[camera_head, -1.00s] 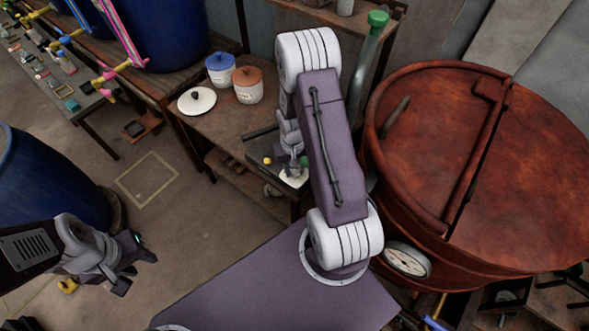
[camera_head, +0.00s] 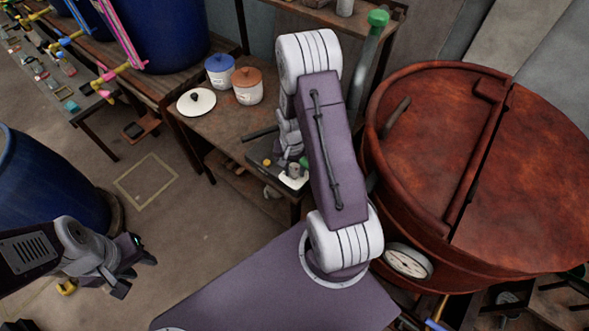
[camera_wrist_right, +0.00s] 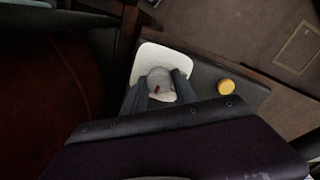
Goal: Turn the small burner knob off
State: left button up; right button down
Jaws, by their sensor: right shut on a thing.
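The small knob (camera_wrist_right: 158,78) is a round grey cap with a red mark, on a white plate (camera_wrist_right: 148,57) in the right wrist view. My right gripper (camera_wrist_right: 161,89) has one finger on each side of the knob and is shut on it. In the head view the white plate (camera_head: 293,182) shows on a dark burner box (camera_head: 258,151), just below my right gripper; the knob is hard to make out there. A yellow button (camera_wrist_right: 226,87) sits beside the plate. My left gripper (camera_head: 137,270) is open and empty, over the floor at lower left.
A large red-brown vat (camera_head: 440,150) with a gauge (camera_head: 408,261) stands close on the right. A blue barrel (camera_head: 45,190) is at left.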

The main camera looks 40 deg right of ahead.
aim_at(294, 171)
jog(key=c, duration=1)
grip_release()
jog(key=shift+o, duration=0.2)
jog(key=shift+r, duration=0.15)
notch_tip(294, 171, up, 9)
jog(key=shift+w+a+f+p, duration=0.1)
jog(key=shift+p, duration=0.35)
